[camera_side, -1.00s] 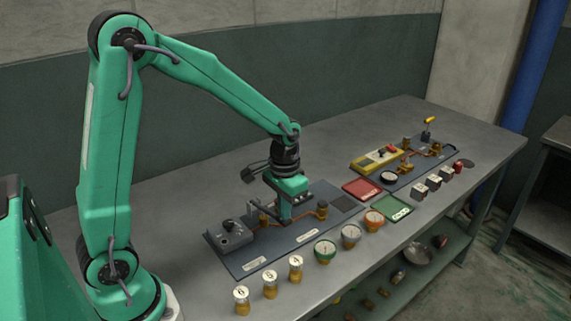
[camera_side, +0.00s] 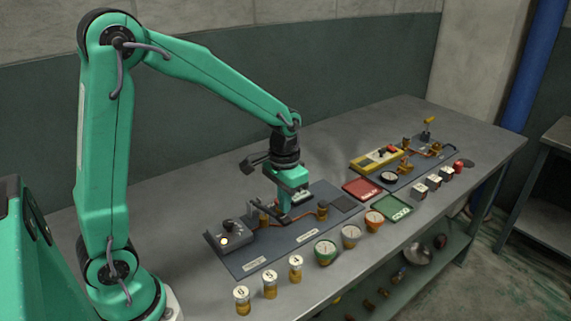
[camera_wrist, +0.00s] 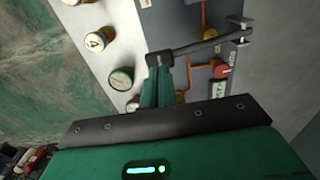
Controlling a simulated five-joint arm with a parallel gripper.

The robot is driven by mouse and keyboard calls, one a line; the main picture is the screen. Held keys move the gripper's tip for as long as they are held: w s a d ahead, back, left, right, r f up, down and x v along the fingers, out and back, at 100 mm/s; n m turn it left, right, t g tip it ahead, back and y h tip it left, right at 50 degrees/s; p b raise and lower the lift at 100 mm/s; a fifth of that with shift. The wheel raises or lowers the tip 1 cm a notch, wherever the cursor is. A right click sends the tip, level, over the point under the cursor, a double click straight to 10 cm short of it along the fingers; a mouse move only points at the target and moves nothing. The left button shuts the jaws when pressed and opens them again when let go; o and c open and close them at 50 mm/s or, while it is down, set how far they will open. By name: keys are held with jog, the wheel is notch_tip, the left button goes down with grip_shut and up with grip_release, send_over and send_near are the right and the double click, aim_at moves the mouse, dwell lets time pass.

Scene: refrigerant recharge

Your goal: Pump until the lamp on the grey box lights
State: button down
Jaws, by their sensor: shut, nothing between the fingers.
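The grey box (camera_side: 234,232) stands at the left end of the dark near board. A small round lamp (camera_side: 224,241) on its front glows warm white. My gripper (camera_side: 284,210) is shut and points down over the middle of this board. In the wrist view, its green fingers (camera_wrist: 160,88) are together, beside a dark bar (camera_wrist: 205,44) with a block at one end. I cannot tell whether they touch the bar. The gripper hides much of the board's middle, so the pump's position is unclear.
Brass fittings (camera_side: 322,209) stand on the board. Numbered canisters (camera_side: 270,284) and round gauges (camera_side: 326,252) line the table's front edge. A red tray (camera_side: 362,188) and a green tray (camera_side: 394,207) lie to the right, before a second board with a yellow device (camera_side: 377,160).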

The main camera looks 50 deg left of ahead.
jog(key=shift+r, duration=2.45)
jog(key=s+r+t, duration=0.2)
jog(key=s+r, duration=0.2)
jog(key=s, duration=0.3)
jog(key=s+d+r+t, duration=0.1)
jog(key=s+r+t, duration=0.2)
jog(key=s, duration=0.5)
jog(key=shift+s+d+r+t, duration=0.15)
jog(key=shift+r+t, duration=0.15)
jog(key=shift+r, duration=0.1)
